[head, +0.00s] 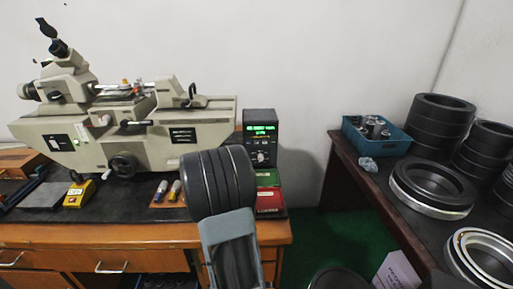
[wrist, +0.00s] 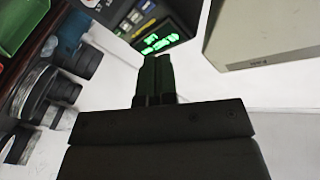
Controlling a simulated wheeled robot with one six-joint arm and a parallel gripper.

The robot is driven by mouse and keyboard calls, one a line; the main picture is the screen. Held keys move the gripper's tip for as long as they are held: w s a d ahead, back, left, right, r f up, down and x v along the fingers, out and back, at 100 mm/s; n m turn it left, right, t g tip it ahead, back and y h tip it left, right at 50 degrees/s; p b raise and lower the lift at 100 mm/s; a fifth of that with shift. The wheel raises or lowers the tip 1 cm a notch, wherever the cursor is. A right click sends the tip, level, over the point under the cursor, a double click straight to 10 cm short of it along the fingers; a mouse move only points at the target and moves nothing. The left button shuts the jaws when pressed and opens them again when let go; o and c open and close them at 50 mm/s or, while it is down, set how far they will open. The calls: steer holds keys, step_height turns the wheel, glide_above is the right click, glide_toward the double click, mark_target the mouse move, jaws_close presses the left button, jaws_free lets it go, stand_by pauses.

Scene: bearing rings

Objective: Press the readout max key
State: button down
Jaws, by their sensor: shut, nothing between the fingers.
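The readout (head: 260,150) is a dark box with green lit digits, standing at the right end of the wooden bench beside the measuring machine. In the wrist view the readout (wrist: 183,18) is at the top, tilted, with its green digits and a few small keys at the frame's upper edge. My gripper (wrist: 153,60) is shut and empty, its fingertips pointing at the readout, close to the lit digits in the picture. I cannot tell whether they touch it. The max key cannot be told apart. In the head view my arm hides the gripper.
The large beige measuring machine (head: 200,112) stands left of the readout. Green and red boxes (head: 269,200) lie in front of the readout. At right, a dark table holds a blue bin (head: 393,143) and several bearing rings (head: 432,186). Green floor shows between.

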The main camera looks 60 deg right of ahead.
mark_target(256, 142)
steer(key=s+d+f+m+g+h, duration=0.2)
steer(key=s+d+m+g, duration=0.2)
steer(key=s+g, duration=0.3)
steer(key=shift+s+d+m, duration=0.35)
steer(key=shift+s+m, duration=0.05)
steer(key=shift+s, duration=0.05)
steer(key=shift+w+d, duration=0.85)
steer(key=shift+d, duration=0.35)
steer(key=shift+w+d, duration=0.9)
steer(key=shift+d, duration=0.25)
steer(key=shift+w+d, duration=0.85)
steer(key=shift+d, duration=0.35)
steer(key=shift+w+d, duration=0.15)
steer(key=shift+d, duration=0.05)
steer(key=shift+w+d, duration=0.15)
steer(key=shift+w, duration=0.05)
